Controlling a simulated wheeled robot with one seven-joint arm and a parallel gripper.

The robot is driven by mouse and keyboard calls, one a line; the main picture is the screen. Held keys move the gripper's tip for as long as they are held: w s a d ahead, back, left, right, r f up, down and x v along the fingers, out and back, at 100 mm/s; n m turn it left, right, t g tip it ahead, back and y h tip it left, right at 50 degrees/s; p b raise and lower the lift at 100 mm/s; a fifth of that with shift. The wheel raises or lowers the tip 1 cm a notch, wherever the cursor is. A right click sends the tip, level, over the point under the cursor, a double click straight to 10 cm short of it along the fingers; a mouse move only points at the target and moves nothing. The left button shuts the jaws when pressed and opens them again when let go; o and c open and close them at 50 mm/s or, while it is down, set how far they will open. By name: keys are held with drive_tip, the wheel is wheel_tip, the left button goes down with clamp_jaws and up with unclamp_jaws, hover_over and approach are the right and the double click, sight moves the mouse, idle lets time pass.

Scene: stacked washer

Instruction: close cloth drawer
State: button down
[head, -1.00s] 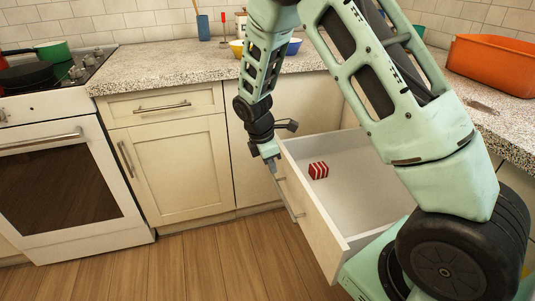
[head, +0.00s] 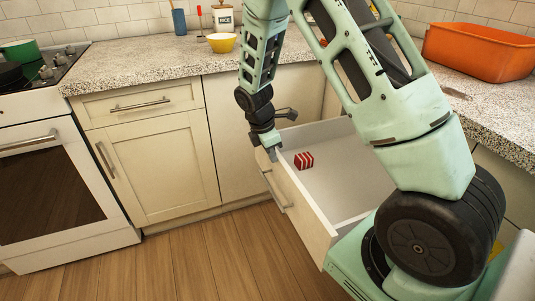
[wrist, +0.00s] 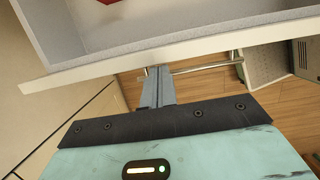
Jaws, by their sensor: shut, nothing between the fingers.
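The drawer (head: 348,178) stands pulled out to the right of the cabinet corner, with a pale front and a light grey inside. It holds a red and white striped item (head: 304,160) near its front left, perhaps a folded cloth. My gripper (head: 272,154) is shut and empty, pointing down at the far end of the drawer front. In the wrist view the shut fingers (wrist: 158,84) reach the outer side of the drawer front (wrist: 120,61), beside its bar handle (wrist: 205,68). I cannot tell whether they touch it.
A closed cabinet (head: 160,165) and a white oven (head: 60,200) stand to the left. The counter holds a yellow bowl (head: 222,43), a white jar (head: 223,17) and an orange tub (head: 480,52). Wooden floor (head: 215,260) is clear before the drawer.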

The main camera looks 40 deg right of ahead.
drive_tip(key=s+d+p, duration=0.2)
drive_tip(key=d+p, duration=0.1)
drive_tip(key=d, duration=0.7)
drive_tip(key=s+d+p, duration=0.3)
drive_tip(key=d, duration=0.6)
drive_tip(key=s+d+p, duration=0.3)
drive_tip(key=d+p, duration=0.1)
drive_tip(key=d, duration=0.6)
drive_tip(key=shift+s+d, duration=0.25)
drive_tip(key=shift+d, duration=0.1)
